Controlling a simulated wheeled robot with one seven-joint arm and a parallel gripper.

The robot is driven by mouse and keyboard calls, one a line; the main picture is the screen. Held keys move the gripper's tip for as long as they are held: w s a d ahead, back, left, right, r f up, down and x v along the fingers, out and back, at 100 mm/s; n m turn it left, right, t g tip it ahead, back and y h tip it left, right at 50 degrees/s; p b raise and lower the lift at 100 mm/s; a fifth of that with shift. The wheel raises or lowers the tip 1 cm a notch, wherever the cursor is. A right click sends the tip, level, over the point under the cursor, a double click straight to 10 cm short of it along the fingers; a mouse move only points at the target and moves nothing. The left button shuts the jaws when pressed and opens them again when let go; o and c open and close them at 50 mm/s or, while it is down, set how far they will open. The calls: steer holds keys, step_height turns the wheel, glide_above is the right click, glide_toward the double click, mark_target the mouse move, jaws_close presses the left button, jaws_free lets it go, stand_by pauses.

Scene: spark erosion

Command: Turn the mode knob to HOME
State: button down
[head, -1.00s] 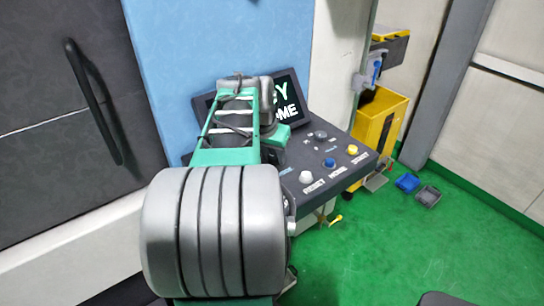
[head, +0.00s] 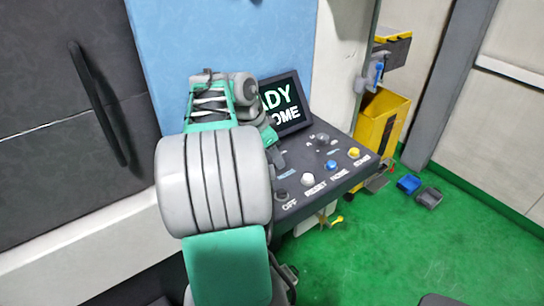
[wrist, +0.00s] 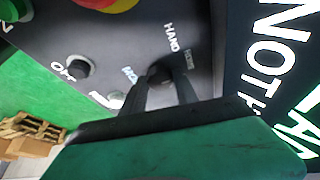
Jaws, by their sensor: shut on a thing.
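The mode knob (wrist: 160,74) is a small dark knob on the dark control panel (wrist: 185,18), with the word HAND and a second small label printed near it. In the wrist view my gripper (wrist: 163,84) has its two dark fingers on either side of the knob, shut on it. The fingers hide part of the knob, and I cannot tell which way its mark points. The screen (head: 285,103) behind the panel shows parts of words, ADY above OME.
The panel also carries an OFF button (head: 281,194), a white RESET button (head: 308,179), a blue HOME button (head: 330,165), a yellow button (head: 353,152) and another dark knob (head: 321,139). A red and yellow button (wrist: 112,3) sits nearby. A yellow bin (head: 380,130) stands right.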

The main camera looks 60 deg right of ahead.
steer(key=shift+w+d+r, duration=0.1)
steer(key=shift+d+r, duration=0.05)
steer(key=shift+r, duration=0.1)
steer(key=c, duration=1.3)
jaws_free()
steer(key=o, duration=0.4)
steer(key=shift+f, duration=0.15)
steer(key=p+v, duration=0.1)
steer(key=v, duration=0.6)
steer(key=shift+w+r, duration=0.1)
steer(key=shift+r, duration=0.25)
